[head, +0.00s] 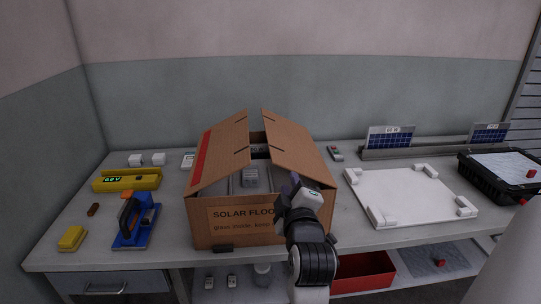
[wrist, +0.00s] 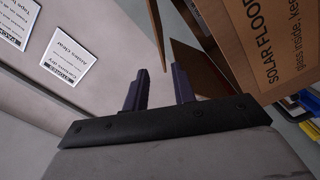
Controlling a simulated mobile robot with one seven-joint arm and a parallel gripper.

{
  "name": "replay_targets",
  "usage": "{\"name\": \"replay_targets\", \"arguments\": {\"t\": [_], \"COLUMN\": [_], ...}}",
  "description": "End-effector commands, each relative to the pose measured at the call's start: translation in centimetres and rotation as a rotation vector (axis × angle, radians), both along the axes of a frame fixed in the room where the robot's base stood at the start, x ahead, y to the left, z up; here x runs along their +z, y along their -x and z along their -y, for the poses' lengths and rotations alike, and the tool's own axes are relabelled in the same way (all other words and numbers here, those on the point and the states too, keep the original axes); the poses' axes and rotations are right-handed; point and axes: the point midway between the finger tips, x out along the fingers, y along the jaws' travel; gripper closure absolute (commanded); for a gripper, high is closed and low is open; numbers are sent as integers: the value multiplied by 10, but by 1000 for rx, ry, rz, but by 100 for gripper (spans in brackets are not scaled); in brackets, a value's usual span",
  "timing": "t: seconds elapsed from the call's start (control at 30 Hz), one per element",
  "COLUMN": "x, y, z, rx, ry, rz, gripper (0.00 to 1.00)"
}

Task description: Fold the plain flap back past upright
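An open-topped cardboard box (head: 232,232) marked "SOLAR FLOO…" stands on the bench in the head view. Its left flap (head: 226,137) has a red stripe along its outer side. Its right flap, the plain flap (head: 290,132), leans inward and up, with a gap between the two. My gripper (head: 297,182) is at the box's front right, below the plain flap's near end. In the wrist view my gripper (wrist: 160,70) is open; a thin cardboard edge (wrist: 157,35) shows beyond and between the fingertips. I cannot tell whether they touch it. The box's printed side (wrist: 265,45) is at right.
A grey part (head: 250,178) shows inside the box. A white board with corner blocks (head: 400,195) lies to the right, with a black case (head: 500,173) beyond. A blue and orange tool (head: 136,220) and yellow items (head: 127,179) are left. Bench space between box and board is narrow.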

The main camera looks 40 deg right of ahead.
Motion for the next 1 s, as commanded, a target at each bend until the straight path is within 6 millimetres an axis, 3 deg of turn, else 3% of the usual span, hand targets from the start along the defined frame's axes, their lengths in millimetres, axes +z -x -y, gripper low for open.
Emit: {"name": "replay_targets", "arguments": {"t": [0.6,1.0], "x": [3,1], "y": [-100,-114], "z": [58,67], "rx": [4,3], "ry": [0,1], "rz": [2,3], "gripper": [74,74]}}
